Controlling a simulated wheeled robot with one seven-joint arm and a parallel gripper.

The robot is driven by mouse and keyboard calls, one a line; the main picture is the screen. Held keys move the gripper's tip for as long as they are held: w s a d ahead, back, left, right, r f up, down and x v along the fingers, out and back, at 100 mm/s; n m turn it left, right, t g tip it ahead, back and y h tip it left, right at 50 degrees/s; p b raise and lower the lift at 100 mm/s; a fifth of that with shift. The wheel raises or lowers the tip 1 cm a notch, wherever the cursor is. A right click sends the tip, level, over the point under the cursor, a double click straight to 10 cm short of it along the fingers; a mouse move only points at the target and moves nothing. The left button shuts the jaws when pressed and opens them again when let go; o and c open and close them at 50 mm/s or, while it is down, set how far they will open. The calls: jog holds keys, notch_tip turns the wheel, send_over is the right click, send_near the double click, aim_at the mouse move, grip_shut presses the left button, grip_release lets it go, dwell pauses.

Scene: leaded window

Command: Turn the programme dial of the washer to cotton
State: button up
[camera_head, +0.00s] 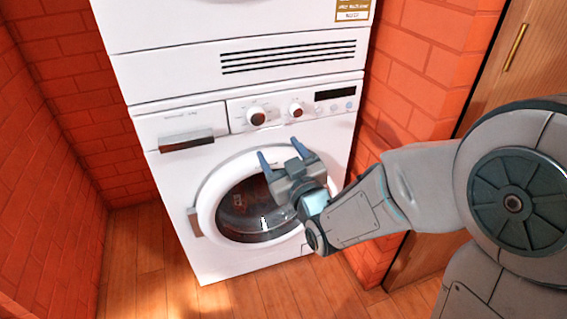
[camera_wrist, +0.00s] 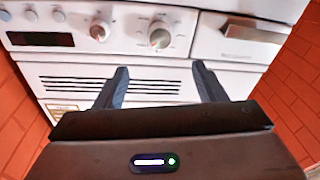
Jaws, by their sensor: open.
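The white washer (camera_head: 180,235) has two round knobs on its upper panel. The larger knob (camera_head: 257,117), ringed by markings, looks like the programme dial; it also shows at the top middle of the wrist view (camera_wrist: 160,37). The smaller knob (camera_head: 296,110) is to its right, and in the inverted wrist view to its left (camera_wrist: 99,31). Their labels are too small to read, so the dial's setting cannot be told. My gripper (camera_head: 280,148) is open and empty, in front of the door top and below the knobs, its fingers (camera_wrist: 160,72) apart and touching neither knob.
A detergent drawer with a metal handle (camera_head: 187,140) is left of the larger knob. A dark display (camera_head: 335,94) and small buttons are on the right. The round door (camera_head: 208,205) is closed. Brick walls stand close on both sides; a wooden door (camera_head: 510,70) is at right.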

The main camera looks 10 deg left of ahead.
jog(key=shift+s+d+f+b, duration=0.15)
jog(key=shift+s+d+b, duration=0.25)
jog(key=shift+s+b, duration=0.15)
jog(key=d+r+m+g+h+p, duration=0.5)
jog(key=d+r+h+p, duration=0.4)
jog(key=d+r+p, duration=0.65)
jog(key=s+d+r+m+g+h+p, duration=0.1)
jog(key=s+d+r+m+g+p, duration=0.1)
jog(key=s+d+r+p, duration=0.3)
jog(key=s+d+r+m+g+h+p, duration=0.1)
jog(key=s+d+r+g+p, duration=0.4)
jog(key=s+p, duration=0.5)
jog(key=m+p, duration=0.1)
jog(key=p, duration=0.1)
jog(key=shift+s+d+m+g+p, duration=0.3)
jog(key=shift+s+d+m, duration=0.05)
jog(key=shift+s+m, duration=0.05)
jog(key=shift+r, duration=0.1)
